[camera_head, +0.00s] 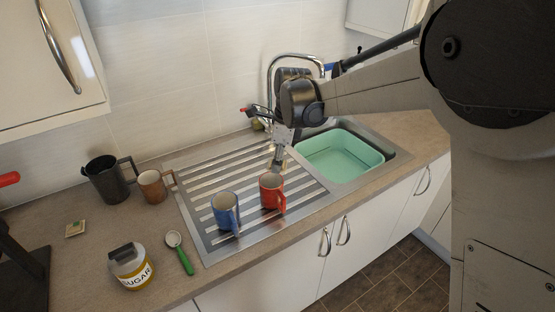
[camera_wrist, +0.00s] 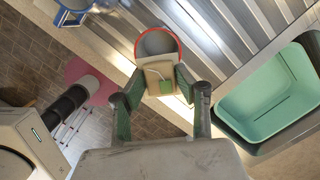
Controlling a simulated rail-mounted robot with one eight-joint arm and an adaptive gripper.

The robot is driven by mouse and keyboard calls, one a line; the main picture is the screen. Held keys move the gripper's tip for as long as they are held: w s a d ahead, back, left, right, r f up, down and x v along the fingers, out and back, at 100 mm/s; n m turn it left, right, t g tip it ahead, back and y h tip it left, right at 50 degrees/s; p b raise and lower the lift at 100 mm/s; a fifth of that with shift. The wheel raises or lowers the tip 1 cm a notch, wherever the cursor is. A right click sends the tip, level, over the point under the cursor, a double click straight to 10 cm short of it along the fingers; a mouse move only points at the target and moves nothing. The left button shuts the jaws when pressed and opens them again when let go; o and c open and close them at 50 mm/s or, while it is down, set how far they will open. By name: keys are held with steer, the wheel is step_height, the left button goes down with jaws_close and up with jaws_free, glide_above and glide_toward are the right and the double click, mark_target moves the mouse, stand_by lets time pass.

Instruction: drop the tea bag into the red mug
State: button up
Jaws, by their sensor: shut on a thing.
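The red mug (camera_head: 271,192) stands upright on the drainer, and its red rim shows in the wrist view (camera_wrist: 139,44). My gripper (camera_head: 277,160) is above and just behind the mug in the head view. The held tea bag overlaps the near side of the mug's opening in the wrist view. Its height above the rim is hard to tell. In the head view the held tea bag is not clearly visible.
A blue mug (camera_head: 225,211) stands left of the red mug. The sink holds a mint-green basin (camera_head: 340,157). On the left counter are a sugar jar (camera_head: 131,267), a green-handled spoon (camera_head: 180,254), a brown mug (camera_head: 153,187), a dark jug (camera_head: 108,181) and another beige square with green (camera_head: 75,229).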

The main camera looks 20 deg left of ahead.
mark_target(284, 163)
steer(key=o, duration=0.8)
steer(key=shift+r, duration=0.1)
step_height(284, 163, up, 12)
steer(key=d, duration=0.1)
steer(key=shift+w+d, duration=0.15)
steer(key=shift+d, duration=0.25)
steer(key=shift+d, duration=0.1)
steer(key=s+d+n+t+b, duration=0.1)
steer(key=s+d+n, duration=0.25)
steer(key=d, duration=0.35)
steer(key=s+d+r+n+t+b, duration=0.15)
steer(key=s+d, duration=0.25)
steer(key=d, duration=0.4)
steer(key=s+d+f+n+t+b, duration=0.1)
steer(key=s+d+n, duration=0.2)
steer(key=d, duration=0.4)
steer(key=s+d+f+n+t+h+b, duration=0.1)
steer(key=s+d+f+n+t, duration=0.1)
steer(key=s+d+f+n, duration=0.2)
steer(key=s+d+f+n+t+b, duration=0.2)
steer(key=s+d+f+n, duration=0.2)
steer(key=s+d, duration=0.5)
steer(key=shift+s+d+f+h, duration=0.35)
steer(key=shift+s+f+h, duration=0.05)
steer(key=shift+s+f, duration=0.45)
